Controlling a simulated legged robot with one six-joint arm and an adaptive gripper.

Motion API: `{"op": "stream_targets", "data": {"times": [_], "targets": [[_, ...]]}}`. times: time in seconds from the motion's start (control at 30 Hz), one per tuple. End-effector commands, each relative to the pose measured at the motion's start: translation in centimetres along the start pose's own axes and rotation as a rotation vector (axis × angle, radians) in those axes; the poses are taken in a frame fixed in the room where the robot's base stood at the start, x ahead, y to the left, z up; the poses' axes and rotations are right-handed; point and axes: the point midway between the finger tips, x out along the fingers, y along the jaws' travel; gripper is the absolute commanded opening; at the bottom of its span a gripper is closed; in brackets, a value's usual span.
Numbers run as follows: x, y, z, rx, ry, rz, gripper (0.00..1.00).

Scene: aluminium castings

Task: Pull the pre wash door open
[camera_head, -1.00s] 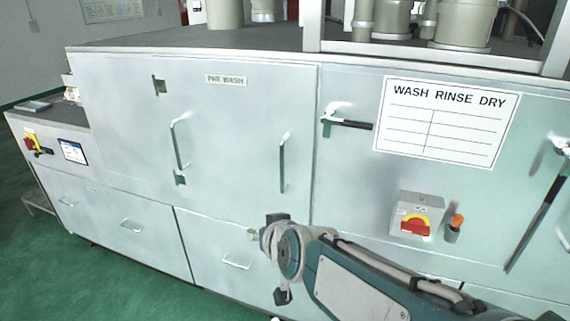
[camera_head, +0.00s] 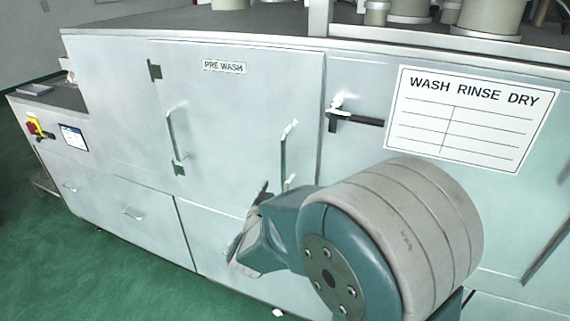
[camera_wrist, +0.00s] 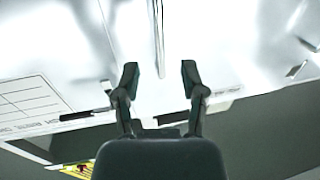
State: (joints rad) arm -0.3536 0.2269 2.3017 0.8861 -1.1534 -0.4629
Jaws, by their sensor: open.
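The pre wash door (camera_head: 240,130) is a pale metal panel under a "PRE WASH" label (camera_head: 224,67), and it looks shut. It has a vertical bar handle (camera_head: 283,152) near its right edge and another bar handle (camera_head: 173,138) at left, by the hinges. My gripper (camera_head: 274,188) is just below the right-hand handle, its fingers partly hidden by my wrist. In the wrist view my gripper (camera_wrist: 160,78) is open and empty. A thin bar handle (camera_wrist: 159,40) lies ahead, lined up with the gap between the fingers. I see no contact.
Right of the door are a black-and-white lever latch (camera_head: 345,116) and a "WASH RINSE DRY" sign (camera_head: 470,115). Drawers (camera_head: 130,215) lie below, and a red-yellow switch (camera_head: 36,128) is at far left. Green floor (camera_head: 60,285) is clear at lower left.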

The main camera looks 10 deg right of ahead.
Motion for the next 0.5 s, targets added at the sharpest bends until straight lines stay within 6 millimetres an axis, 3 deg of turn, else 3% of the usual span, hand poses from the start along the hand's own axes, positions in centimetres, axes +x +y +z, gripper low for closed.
{"op": "stream_targets", "data": {"times": [0.3,0.5], "targets": [[6.2,0.5,0.0,0.004,-0.001,0.004,0.54],[8.8,0.3,0.0,0.003,-0.001,0.001,0.54]]}}
